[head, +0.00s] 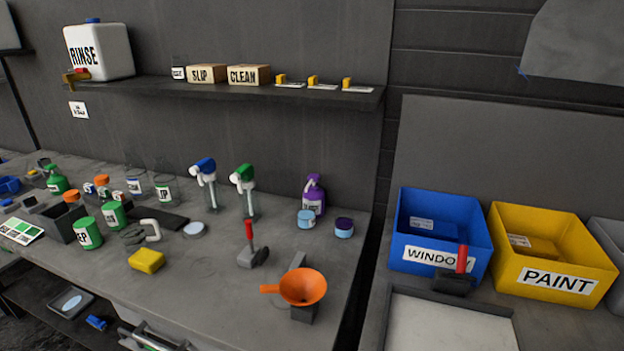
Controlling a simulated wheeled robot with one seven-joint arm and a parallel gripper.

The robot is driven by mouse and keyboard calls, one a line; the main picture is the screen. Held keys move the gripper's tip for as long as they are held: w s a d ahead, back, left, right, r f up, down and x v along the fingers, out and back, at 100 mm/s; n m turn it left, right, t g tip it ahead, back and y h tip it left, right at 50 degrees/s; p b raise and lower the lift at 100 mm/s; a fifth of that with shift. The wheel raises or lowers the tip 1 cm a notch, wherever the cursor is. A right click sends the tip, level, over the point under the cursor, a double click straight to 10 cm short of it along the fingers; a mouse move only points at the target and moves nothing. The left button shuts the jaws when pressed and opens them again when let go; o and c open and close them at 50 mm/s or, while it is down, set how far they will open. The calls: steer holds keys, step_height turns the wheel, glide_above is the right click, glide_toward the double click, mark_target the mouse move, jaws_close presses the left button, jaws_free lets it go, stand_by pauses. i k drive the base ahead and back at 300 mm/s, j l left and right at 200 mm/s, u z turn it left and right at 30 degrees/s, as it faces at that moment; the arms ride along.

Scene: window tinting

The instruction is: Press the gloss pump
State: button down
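A purple pump bottle (314,190) stands upright at the back right of the workbench, with a purple pump head on top. Its white label is too small to read for sure; it may say GLOSS. My gripper is not in view.
Spray bottles with blue (204,168) and green (243,174) heads stand left of the purple bottle. A red-handled tool (250,245) and an orange funnel (303,286) are nearer the front. A shelf (230,90) runs above. Blue (465,225) and yellow (570,243) bins are right.

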mark_target(313, 178)
steer(key=i+l, duration=0.75)
